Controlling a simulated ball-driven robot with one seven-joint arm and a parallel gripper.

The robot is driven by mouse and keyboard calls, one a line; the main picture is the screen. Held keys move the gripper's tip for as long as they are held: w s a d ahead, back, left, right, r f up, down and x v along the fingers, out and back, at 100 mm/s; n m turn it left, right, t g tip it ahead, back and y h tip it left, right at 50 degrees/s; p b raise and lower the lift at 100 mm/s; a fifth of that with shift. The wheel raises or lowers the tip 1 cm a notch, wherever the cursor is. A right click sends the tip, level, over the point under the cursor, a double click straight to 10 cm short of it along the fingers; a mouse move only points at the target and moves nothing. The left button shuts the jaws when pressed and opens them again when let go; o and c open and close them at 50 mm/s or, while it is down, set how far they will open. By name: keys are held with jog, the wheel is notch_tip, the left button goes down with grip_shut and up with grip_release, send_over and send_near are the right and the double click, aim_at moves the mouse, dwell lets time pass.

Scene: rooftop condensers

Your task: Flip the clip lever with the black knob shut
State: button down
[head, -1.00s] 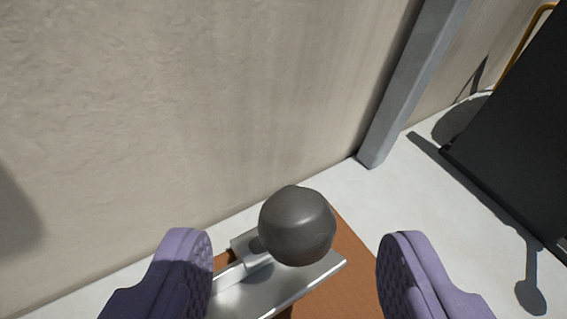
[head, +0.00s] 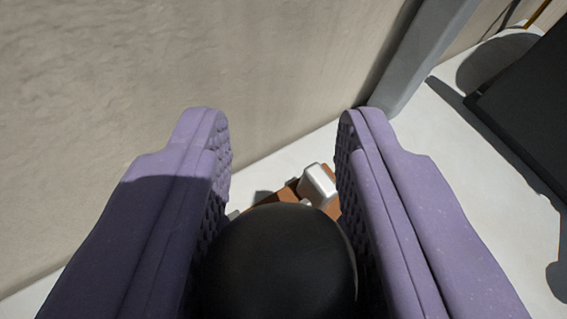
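The black knob (head: 279,265) is large at the bottom middle of the view, close to the camera, between the two purple fingers of my gripper (head: 285,150). The fingers press against its left and right sides. The clip's lever arm is hidden behind the knob. A small silvery metal part of the clip (head: 319,184) shows just beyond the knob, on a brown base (head: 289,193). The rest of the clip and base is hidden by the knob and fingers.
A rough beige wall (head: 120,70) stands behind and to the left. A grey post (head: 425,60) rises at its foot on the right. A dark unit (head: 530,110) stands at the far right. The pale floor (head: 465,190) between is clear.

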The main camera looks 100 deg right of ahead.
jog(key=shift+s+a+f+h+b, duration=0.25)
jog(key=shift+f+b, duration=0.2)
jog(key=shift+b, duration=0.45)
jog(key=shift+s+a+f+m+t+h+b, duration=0.2)
jog(key=shift+a+m+t+h+b, duration=0.1)
jog(key=shift+h+b, duration=0.25)
jog(key=shift+s+a+b, duration=0.15)
jog(key=shift+a+b, duration=0.1)
jog(key=shift+b, duration=0.3)
jog(key=shift+s+a+r+m+h, duration=0.1)
jog(key=shift+s+r+m+h, duration=0.05)
jog(key=shift+m+h, duration=0.3)
jog(key=c, duration=0.8)
grip_release()
jog(key=shift+r, duration=0.1)
jog(key=a, duration=0.2)
jog(key=a+p, duration=0.1)
jog(key=a, duration=0.2)
jog(key=a+r+p, duration=0.1)
jog(key=a, duration=0.1)
jog(key=shift+s+a+r, duration=0.1)
jog(key=shift+s+a, duration=0.25)
